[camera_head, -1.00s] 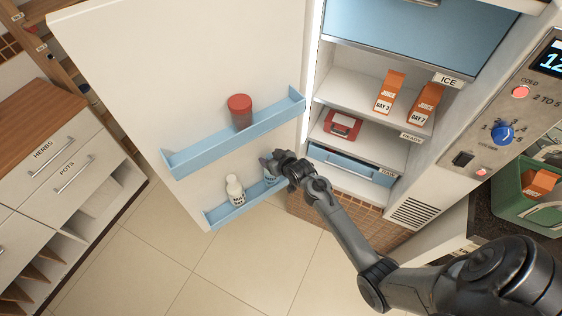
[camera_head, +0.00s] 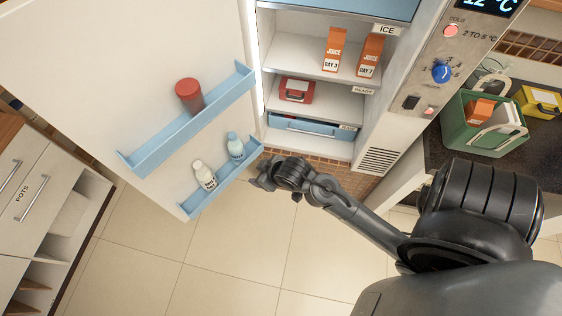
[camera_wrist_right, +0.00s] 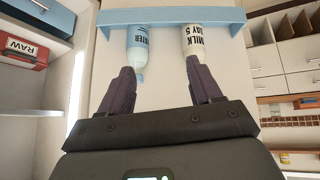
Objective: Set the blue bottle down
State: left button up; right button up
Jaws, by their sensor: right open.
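The blue bottle (camera_head: 235,146) stands in the lower blue door shelf (camera_head: 222,183) of the open fridge door, to the right of a white milk bottle (camera_head: 204,174). In the right wrist view the blue bottle (camera_wrist_right: 138,48) is labelled "WATER" and appears beyond the fingers, near the left one. The milk bottle (camera_wrist_right: 195,45) is near the right finger there. My right gripper (camera_head: 258,180) is open and empty, in front of the door shelf and apart from the blue bottle. My left gripper is not in view.
The upper door shelf (camera_head: 190,124) holds a red-lidded jar (camera_head: 189,95). Inside the fridge are juice cartons (camera_head: 334,49) and a red box (camera_head: 296,90). A green crate (camera_head: 485,125) stands on the dark counter at right. The floor below the door is clear.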

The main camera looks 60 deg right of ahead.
jog(key=s+a+r+n+g+y, duration=0.1)
jog(key=s+a+r+g, duration=0.1)
jog(key=s+a, duration=0.5)
jog(key=s+g, duration=0.1)
jog(key=s, duration=0.5)
jog(key=shift+r+n+g, duration=0.2)
jog(key=shift+n+g, duration=0.1)
jog(key=shift+g, duration=0.1)
notch_tip(320, 180, up, 24)
jog(key=p, duration=2.4)
jog(key=shift+r, duration=0.15)
